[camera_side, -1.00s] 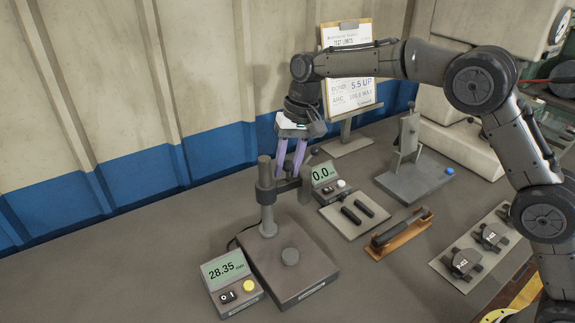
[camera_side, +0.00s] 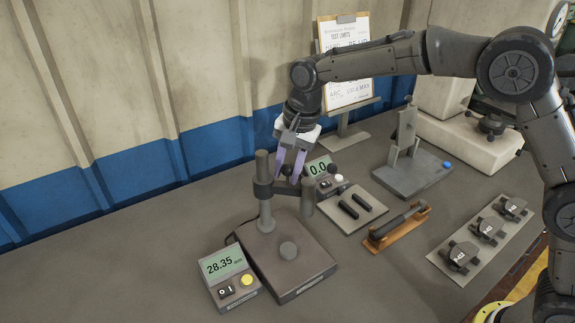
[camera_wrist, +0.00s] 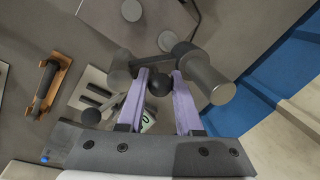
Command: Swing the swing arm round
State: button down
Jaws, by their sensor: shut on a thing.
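The gauge stand has an upright post (camera_side: 265,195) on a grey base (camera_side: 300,265). Its swing arm (camera_side: 285,187) reaches from the post toward the right and ends in a short upright cylinder (camera_side: 308,197). My gripper (camera_side: 291,172) points down over the swing arm, its purple fingers close around a dark round knob. In the wrist view the knob (camera_wrist: 158,85) sits between the fingertips, with the post (camera_wrist: 208,78) to the right and the end cylinder (camera_wrist: 119,68) to the left. The fingers partly hide the arm in the side view.
A readout box (camera_side: 230,278) showing 28.35 stands left of the base. A second readout (camera_side: 320,167) showing 0.0 is behind. A plate with two dark bars (camera_side: 350,212), an orange holder (camera_side: 398,228) and a tray of brake parts (camera_side: 480,245) lie to the right.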

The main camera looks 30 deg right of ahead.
jog(key=shift+s+a+r+m+h, duration=0.1)
jog(key=shift+s+a+m+h, duration=0.15)
jog(key=shift+a+m, duration=0.85)
jog(key=shift+s+a+m+h, duration=0.25)
jog(key=shift+m+h, duration=0.05)
jog(key=shift+m, duration=1.75)
jog(key=shift+s+a+r+m+h, duration=0.1)
jog(key=shift+s+a+m+h, duration=0.15)
jog(key=shift+a+m, duration=0.85)
jog(key=shift+d+m, duration=0.4)
jog(key=shift+m, duration=0.05)
jog(key=c, duration=0.9)
grip_release()
jog(key=shift+f, duration=0.15)
jog(key=shift+o, duration=0.2)
notch_tip(320, 180, up, 14)
jog(key=s, duration=0.2)
jog(key=shift+s+a+f, duration=0.15)
jog(key=shift+s+a, duration=0.1)
jog(key=shift+s, duration=0.1)
